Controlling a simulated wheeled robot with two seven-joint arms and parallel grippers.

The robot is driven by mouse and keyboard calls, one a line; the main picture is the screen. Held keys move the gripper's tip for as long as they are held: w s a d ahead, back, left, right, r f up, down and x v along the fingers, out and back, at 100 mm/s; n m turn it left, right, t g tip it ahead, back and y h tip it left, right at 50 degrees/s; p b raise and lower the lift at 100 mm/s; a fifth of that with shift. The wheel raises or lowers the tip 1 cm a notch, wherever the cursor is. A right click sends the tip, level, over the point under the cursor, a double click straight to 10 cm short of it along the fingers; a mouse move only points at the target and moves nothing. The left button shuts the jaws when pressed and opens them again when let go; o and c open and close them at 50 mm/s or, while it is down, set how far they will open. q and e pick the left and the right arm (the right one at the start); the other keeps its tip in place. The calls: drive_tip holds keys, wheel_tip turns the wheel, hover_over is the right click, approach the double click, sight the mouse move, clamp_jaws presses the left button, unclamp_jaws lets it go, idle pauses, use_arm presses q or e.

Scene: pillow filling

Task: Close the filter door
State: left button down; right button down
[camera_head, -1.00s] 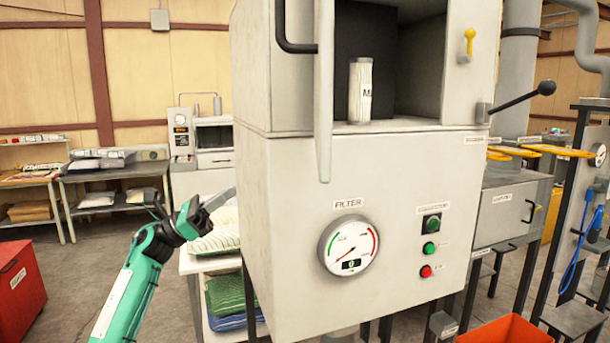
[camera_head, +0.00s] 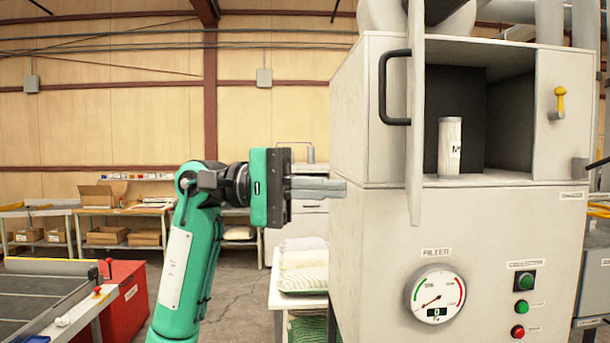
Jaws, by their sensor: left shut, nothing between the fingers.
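The filter door (camera_head: 415,125) is a pale panel hinged at the left of the filter cabinet (camera_head: 470,220). It stands open, seen nearly edge-on, with a black bar handle (camera_head: 383,88) on its left face. Inside the open compartment stands an upright white filter cartridge (camera_head: 450,146). My left gripper (camera_head: 335,188) is shut and empty, pointing right, left of the door and below the handle's height. Its tips overlap the cabinet's left edge in the picture; I cannot tell whether they touch. My right gripper is not in view.
A yellow latch (camera_head: 559,101) sits right of the opening. A round gauge (camera_head: 436,296) and buttons are on the front below. A table with stacked pillows (camera_head: 303,268) stands under my left gripper. A red bin (camera_head: 124,299) is at lower left.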

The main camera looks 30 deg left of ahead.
sight(412, 193)
use_arm(q)
drive_tip(key=p+x, duration=0.3)
drive_tip(key=x, duration=0.3)
drive_tip(key=shift+d+r, duration=0.2)
drive_tip(key=shift+d, duration=0.05)
drive_tip(key=shift+w+d+f+p, duration=0.2)
drive_tip(key=shift+d+p, duration=0.1)
drive_tip(key=shift+d, duration=0.5)
drive_tip(key=shift+d, duration=0.1)
